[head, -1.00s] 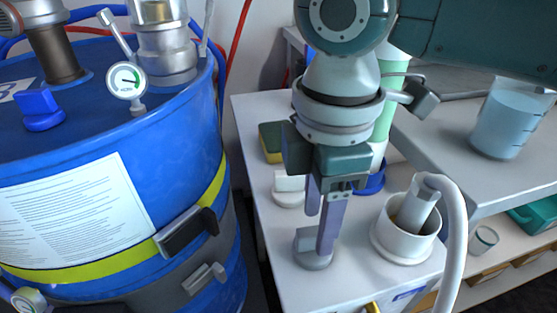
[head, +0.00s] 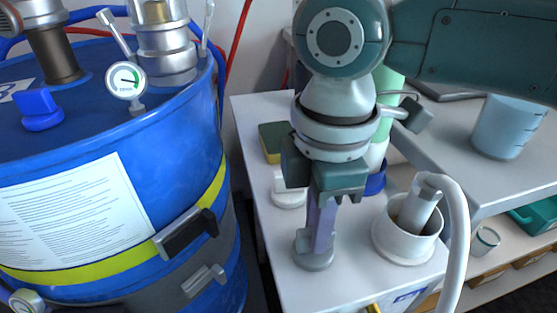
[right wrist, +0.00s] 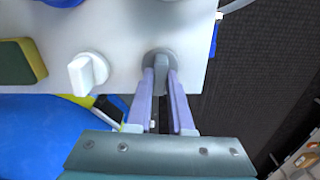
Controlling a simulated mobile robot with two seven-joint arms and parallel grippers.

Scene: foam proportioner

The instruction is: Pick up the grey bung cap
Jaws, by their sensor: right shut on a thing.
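The grey bung cap (head: 314,255) stands on the white cabinet top near its front left edge in the head view. It is a round disc with a raised grip bar, and it also shows in the right wrist view (right wrist: 160,61). My right gripper (head: 318,243) points down over it, its purple fingers shut on the grip bar. In the right wrist view the fingers (right wrist: 161,80) lie on either side of the bar. The cap appears to rest on the surface. My left gripper is not in view.
A white bung cap (head: 288,190) stands behind the grey one, with a yellow-green sponge (head: 272,142) farther back. A white cup (head: 405,240) with a hose nozzle stands to the right. A blue drum (head: 110,180) stands left, and a beaker (head: 507,127) at right.

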